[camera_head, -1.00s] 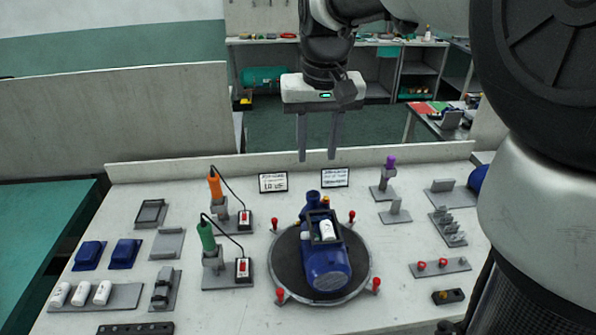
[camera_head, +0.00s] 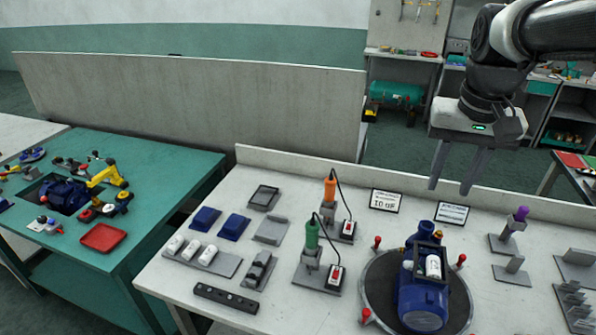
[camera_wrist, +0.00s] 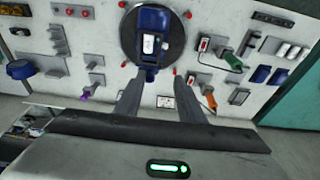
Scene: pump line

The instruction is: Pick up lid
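Two blue box-shaped pieces that look like lids, the left one (camera_head: 205,218) and the right one (camera_head: 236,227), lie side by side on the left part of the pale workbench. They also show at the right of the wrist view (camera_wrist: 262,74). A blue pump (camera_head: 422,303) with an open box on top holding a white cylinder sits on a round dark turntable (camera_head: 375,300). My gripper (camera_head: 449,190) is open and empty, high above the bench near the pump and well right of the lids. Its two spread fingers also show in the wrist view (camera_wrist: 163,76).
Orange (camera_head: 330,188) and green (camera_head: 312,232) tools stand in holders between lids and turntable. A teal table (camera_head: 150,170) with a red tray (camera_head: 103,238) is at left. A low wall (camera_head: 300,158) edges the bench's back.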

